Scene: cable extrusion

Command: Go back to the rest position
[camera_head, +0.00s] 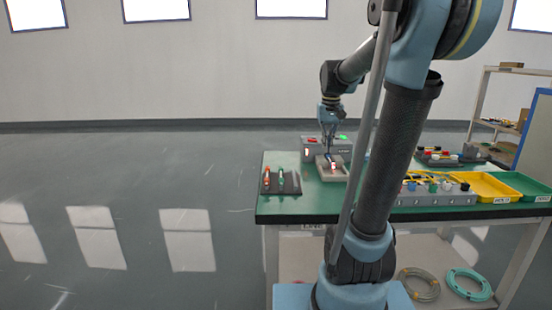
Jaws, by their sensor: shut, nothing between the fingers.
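My gripper (328,153) is shut and empty. It points down over the far part of the green-topped table (290,208), just above or in front of a small grey fixture (338,176) with a red and white piece on it. Whether the fingertips touch the fixture cannot be told at this size. My arm rises from its base at the front, bends at the top right and reaches back down to the gripper. It hides the middle of the table.
A grey box with red and green buttons (341,138) stands behind the gripper. A grey connector rack (440,199), a yellow bin (484,187) and a green bin (520,182) stand right. Cable coils (468,284) lie below. The floor left is clear.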

